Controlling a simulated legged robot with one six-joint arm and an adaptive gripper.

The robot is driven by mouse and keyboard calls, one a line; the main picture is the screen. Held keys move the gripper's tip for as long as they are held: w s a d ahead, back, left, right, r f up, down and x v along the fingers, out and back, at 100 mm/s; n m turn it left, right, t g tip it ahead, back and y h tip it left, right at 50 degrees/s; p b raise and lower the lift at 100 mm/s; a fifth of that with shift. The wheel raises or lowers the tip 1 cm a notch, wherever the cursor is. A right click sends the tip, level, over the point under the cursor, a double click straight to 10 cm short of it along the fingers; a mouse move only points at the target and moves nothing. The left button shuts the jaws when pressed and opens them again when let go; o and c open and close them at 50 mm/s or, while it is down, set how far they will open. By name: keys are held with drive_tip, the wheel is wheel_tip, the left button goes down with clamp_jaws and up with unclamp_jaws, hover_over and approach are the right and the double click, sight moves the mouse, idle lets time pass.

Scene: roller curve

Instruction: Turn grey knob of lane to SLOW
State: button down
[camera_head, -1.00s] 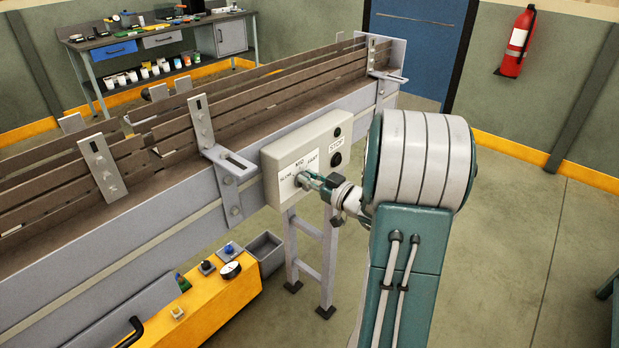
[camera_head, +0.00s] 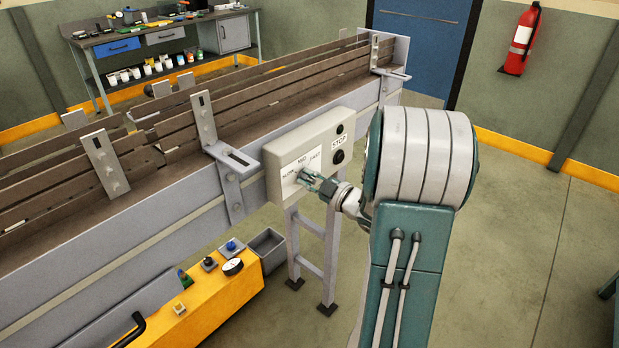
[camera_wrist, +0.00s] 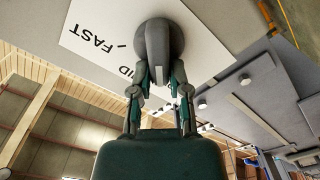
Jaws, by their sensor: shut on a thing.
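The grey knob (camera_wrist: 158,42) stands out from this label and fills the top middle of the wrist view. My gripper (camera_wrist: 160,76) has its two fingers closed on the knob's sides. In the head view my gripper (camera_head: 310,179) reaches the label from the right and mostly hides the knob. I cannot tell for certain which mark the knob points to.
A black STOP button (camera_head: 338,156) sits on the box right of the knob, close to my gripper. The conveyor (camera_head: 130,215) runs behind. A yellow cabinet (camera_head: 215,300) and grey bin (camera_head: 266,250) stand lower left.

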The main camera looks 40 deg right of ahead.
drive_tip(key=shift+w+a+n, duration=0.1)
drive_tip(key=shift+n, duration=0.3)
drive_tip(key=c, duration=0.6)
unclamp_jaws()
drive_tip(key=shift+w, duration=0.15)
drive_tip(key=s+d, duration=0.2)
drive_tip(key=s, duration=0.9)
drive_tip(key=shift+s+f, duration=0.15)
drive_tip(key=shift+s, duration=0.25)
drive_tip(key=shift+d, duration=0.1)
